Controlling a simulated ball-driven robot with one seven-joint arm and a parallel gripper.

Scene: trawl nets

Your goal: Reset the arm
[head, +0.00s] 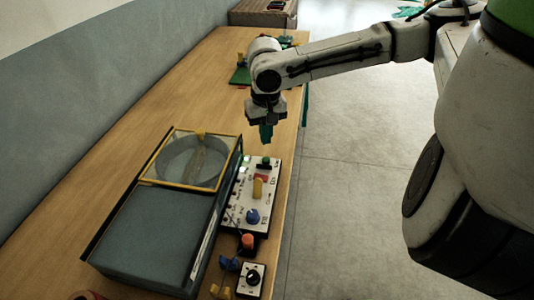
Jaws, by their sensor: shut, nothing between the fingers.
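My arm (335,58) reaches from the right side over the bench. My gripper (266,132) hangs from its end, pointing down, over the bench near its right edge. It is shut and holds nothing. It is above and beyond the white control panel (238,212) and appears apart from it, though the exact height is hard to tell.
The wooden bench (120,150) runs along a wall. On it are a grey box with a yellow-framed clear lid (190,160), a small dial box (251,279) and a green board (240,75). Open floor (350,200) lies right of the bench.

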